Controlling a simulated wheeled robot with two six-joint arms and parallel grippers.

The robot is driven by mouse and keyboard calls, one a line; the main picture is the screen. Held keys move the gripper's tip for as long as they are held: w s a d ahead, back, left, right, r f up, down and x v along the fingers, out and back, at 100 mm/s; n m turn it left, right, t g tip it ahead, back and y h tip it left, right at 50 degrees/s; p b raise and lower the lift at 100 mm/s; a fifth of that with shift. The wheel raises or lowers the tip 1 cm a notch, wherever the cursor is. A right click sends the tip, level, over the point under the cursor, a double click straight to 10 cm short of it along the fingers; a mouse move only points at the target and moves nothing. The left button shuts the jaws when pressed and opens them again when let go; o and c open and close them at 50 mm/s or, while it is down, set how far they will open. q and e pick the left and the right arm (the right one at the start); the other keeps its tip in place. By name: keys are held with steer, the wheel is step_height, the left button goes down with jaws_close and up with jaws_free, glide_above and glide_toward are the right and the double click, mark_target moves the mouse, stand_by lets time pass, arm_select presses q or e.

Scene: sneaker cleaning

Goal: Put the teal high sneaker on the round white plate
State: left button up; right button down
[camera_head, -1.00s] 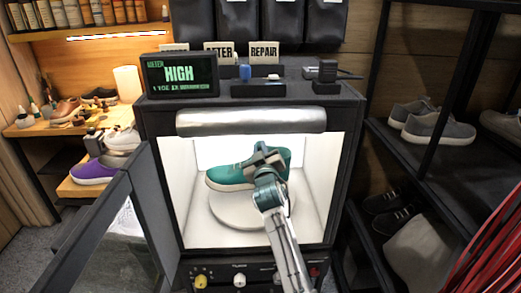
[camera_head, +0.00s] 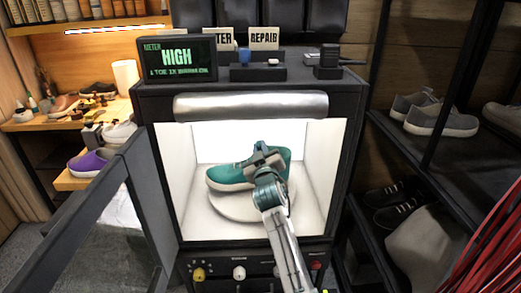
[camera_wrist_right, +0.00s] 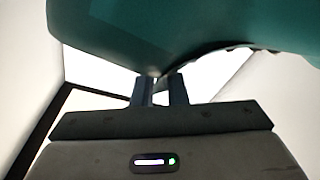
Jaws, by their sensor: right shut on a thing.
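The teal high sneaker (camera_head: 232,174) is inside the lit white box, toe to the left, over the round white plate (camera_head: 238,207). My right gripper (camera_head: 262,156) is shut on the sneaker at its near side. In the right wrist view the teal sneaker (camera_wrist_right: 135,22) fills the top, with the fingers (camera_wrist_right: 158,88) meeting its lower edge. I cannot tell whether the sole touches the plate. Part of the sneaker and plate is hidden behind my right arm. My left gripper does not show.
The box's dark door (camera_head: 95,215) stands open at the left. A silver bar (camera_head: 250,106) runs above the opening, and knobs (camera_head: 239,272) sit below it. A display (camera_head: 177,59) reads HIGH. Shelves with shoes (camera_head: 440,121) stand right; a purple shoe (camera_head: 92,162) lies left.

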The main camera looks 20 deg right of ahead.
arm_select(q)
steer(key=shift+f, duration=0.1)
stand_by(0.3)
arm_select(e)
steer(key=c, duration=1.9)
jaws_free()
steer(key=o, duration=0.5)
steer(key=shift+o, duration=0.2)
steer(key=shift+f, duration=0.1)
